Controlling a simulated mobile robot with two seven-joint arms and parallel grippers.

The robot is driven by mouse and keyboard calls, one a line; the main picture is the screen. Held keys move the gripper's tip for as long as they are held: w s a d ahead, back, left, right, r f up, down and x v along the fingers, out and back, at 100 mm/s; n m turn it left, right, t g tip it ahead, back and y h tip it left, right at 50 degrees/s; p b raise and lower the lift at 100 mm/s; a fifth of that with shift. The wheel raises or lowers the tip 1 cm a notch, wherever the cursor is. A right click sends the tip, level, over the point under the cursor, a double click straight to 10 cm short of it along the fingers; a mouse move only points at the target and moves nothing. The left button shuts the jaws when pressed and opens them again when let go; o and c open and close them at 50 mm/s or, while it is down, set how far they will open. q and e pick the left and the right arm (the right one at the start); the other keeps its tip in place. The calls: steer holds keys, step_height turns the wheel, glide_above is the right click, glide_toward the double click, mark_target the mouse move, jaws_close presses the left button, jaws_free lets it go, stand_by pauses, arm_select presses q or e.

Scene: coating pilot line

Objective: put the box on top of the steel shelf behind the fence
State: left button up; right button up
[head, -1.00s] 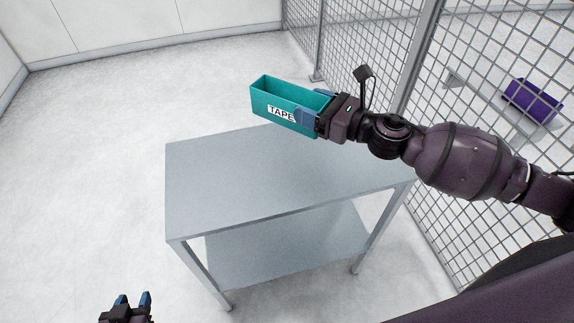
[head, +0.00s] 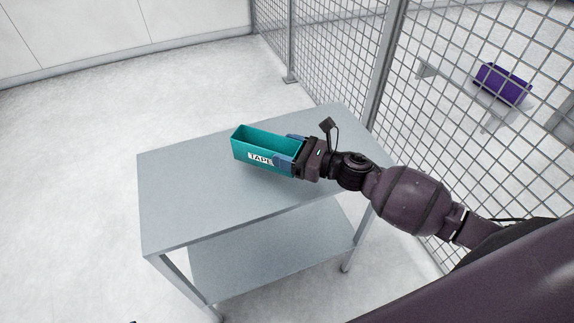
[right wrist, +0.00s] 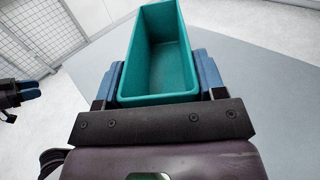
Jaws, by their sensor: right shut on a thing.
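The box is a teal open-topped bin (head: 263,150) with a white TAPE label, and it looks empty.
A mesh fence with grey posts (head: 387,60) runs along the shelf's right side, close to my right arm. A purple bin (head: 503,84) stands beyond the mesh. The shelf top is otherwise clear, and the floor (head: 70,180) to the left is open.

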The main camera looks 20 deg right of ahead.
step_height(320, 180, down, 4)
steer(key=shift+f+b, duration=0.2)
steer(key=shift+b, duration=0.2)
steer(key=shift+f, duration=0.2)
steer(key=shift+f, duration=0.15)
steer(key=o, duration=0.8)
steer(key=shift+o, duration=0.9)
